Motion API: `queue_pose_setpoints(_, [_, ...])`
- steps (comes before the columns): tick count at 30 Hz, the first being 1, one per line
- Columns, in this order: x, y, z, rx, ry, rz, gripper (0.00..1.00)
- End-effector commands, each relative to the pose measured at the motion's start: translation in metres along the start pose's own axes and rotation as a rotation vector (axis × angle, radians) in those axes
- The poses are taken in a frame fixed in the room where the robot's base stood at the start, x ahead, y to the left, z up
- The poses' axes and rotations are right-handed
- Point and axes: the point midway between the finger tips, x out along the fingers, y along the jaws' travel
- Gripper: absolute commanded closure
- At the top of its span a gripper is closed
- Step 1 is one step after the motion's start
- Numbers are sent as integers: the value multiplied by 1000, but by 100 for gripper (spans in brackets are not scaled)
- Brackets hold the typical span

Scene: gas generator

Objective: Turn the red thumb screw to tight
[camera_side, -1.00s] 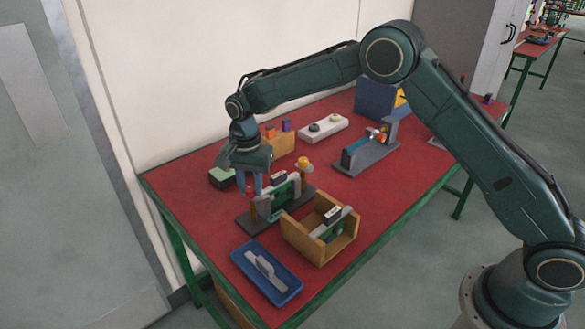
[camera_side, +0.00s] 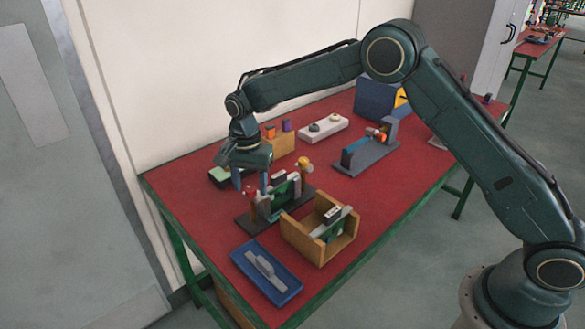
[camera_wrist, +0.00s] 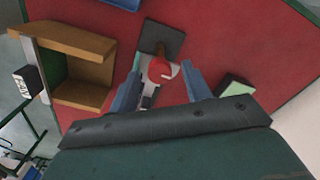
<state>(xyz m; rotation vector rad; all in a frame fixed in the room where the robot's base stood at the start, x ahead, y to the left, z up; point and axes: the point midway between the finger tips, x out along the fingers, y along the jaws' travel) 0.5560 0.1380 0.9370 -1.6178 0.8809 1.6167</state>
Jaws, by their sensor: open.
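The red thumb screw (camera_wrist: 160,69) shows as a round red knob in the wrist view, between my gripper's fingers. In the side view the red screw (camera_side: 248,191) stands at the left end of a dark fixture (camera_side: 246,225) that holds a green board (camera_side: 284,190). My gripper (camera_wrist: 159,78) is open, with one blue finger on each side of the screw and gaps visible. In the side view my gripper (camera_side: 250,187) points down over the fixture's left end. Whether a finger touches the screw cannot be told.
A wooden box (camera_side: 296,238) stands in front of the fixture, and a blue tray (camera_side: 284,294) lies at the front left. A green-topped block (camera_side: 219,177) is close behind my gripper. A grey fixture (camera_side: 378,160) stands further right. Red table is bare at the right.

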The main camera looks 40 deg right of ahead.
Motion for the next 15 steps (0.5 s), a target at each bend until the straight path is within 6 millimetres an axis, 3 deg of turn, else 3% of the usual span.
queue_pose_setpoints(8, [-26,0,0,0,1,-2,51])
queue_pose_setpoints(15, [-66,-1,0,0,2,-5,51])
